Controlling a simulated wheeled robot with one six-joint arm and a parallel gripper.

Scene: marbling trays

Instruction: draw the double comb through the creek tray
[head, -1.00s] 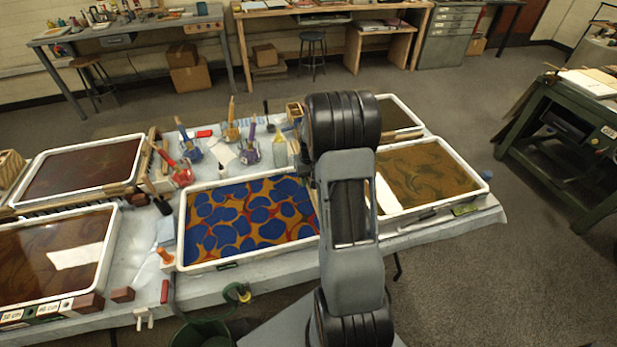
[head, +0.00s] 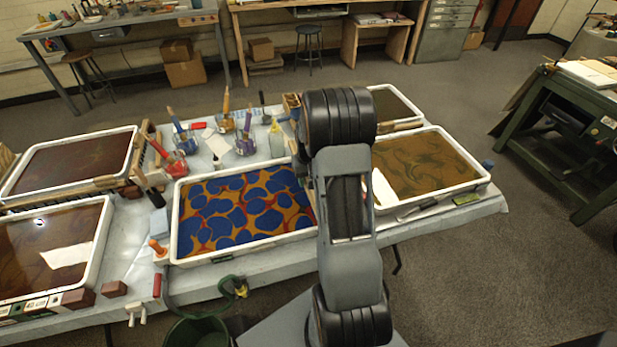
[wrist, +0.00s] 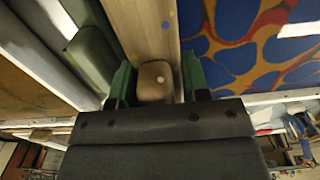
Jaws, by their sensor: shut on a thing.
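In the wrist view, my gripper (wrist: 157,88) has green fingers closed on a rounded tan wooden block. The block joins a long paint-spotted wooden bar (wrist: 150,28), which looks like the double comb; its teeth are not visible. The bar runs between a blue-and-orange patterned surface on the right and a brown one on the left. In the head view, the white-rimmed blue-and-orange tray (head: 172,232) lies just left of my arm, and a brown-gold tray (head: 487,180) lies right. No legible name shows which is the creek tray. My arm hides the gripper in the head view.
Jars with brushes (head: 245,144) stand behind the blue-and-orange tray. Two dark trays (head: 103,225) (head: 135,140) lie at the left. A green bucket (head: 196,333) and a hose are at the table's front. A green bench (head: 580,130) stands right, with open floor between.

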